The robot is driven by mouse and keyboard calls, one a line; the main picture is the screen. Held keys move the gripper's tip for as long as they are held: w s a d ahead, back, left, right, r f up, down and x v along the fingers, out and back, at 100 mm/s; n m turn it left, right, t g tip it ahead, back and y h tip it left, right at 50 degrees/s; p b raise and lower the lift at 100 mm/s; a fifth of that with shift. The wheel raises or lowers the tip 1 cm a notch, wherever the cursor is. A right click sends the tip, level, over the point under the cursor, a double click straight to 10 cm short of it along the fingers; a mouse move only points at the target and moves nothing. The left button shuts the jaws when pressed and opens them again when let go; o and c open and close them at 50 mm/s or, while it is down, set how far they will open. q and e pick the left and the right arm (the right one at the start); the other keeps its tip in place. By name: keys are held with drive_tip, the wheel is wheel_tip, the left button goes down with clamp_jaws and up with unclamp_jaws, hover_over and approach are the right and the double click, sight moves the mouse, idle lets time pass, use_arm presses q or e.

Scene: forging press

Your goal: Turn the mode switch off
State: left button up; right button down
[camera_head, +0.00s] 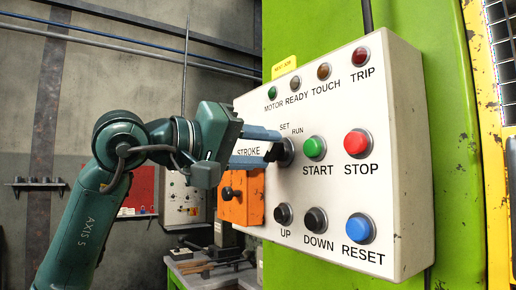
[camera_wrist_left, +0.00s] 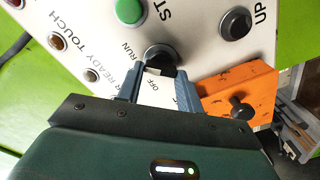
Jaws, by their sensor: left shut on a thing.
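The mode switch (camera_head: 285,152) is a round black knob on the white control panel (camera_head: 404,150), left of the green START button. SET and RUN labels show above it. In the left wrist view the switch (camera_wrist_left: 160,54) sits past my fingertips, with RUN at its left and OFF between my fingers. My left gripper (camera_head: 270,147) reaches in from the left, its blue fingers at the knob. In the left wrist view the left gripper (camera_wrist_left: 160,72) has a finger on each side of the knob's grip and is shut on it. The fingers partly hide the knob and its pointing direction. My right gripper is not in view.
The green START button (camera_head: 314,147) and red STOP button (camera_head: 357,143) are right of the switch. Black UP (camera_head: 283,214) and DOWN (camera_head: 315,220) buttons and a blue RESET button (camera_head: 359,228) lie below. An orange box (camera_head: 237,205) with a black knob juts out beneath my gripper.

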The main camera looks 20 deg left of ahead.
use_arm(q)
drive_tip(key=n, duration=0.8)
drive_tip(key=shift+f, duration=0.2)
drive_tip(key=n+b, duration=0.1)
drive_tip(key=n, duration=0.6)
drive_tip(key=shift+f+n, duration=0.1)
drive_tip(key=shift+n, duration=0.3)
drive_tip(key=shift+n+b, duration=0.35)
drive_tip(key=shift+n, duration=0.35)
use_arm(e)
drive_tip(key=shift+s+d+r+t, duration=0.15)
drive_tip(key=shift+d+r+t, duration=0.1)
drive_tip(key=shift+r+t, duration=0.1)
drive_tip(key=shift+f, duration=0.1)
use_arm(q)
drive_tip(key=o, duration=1)
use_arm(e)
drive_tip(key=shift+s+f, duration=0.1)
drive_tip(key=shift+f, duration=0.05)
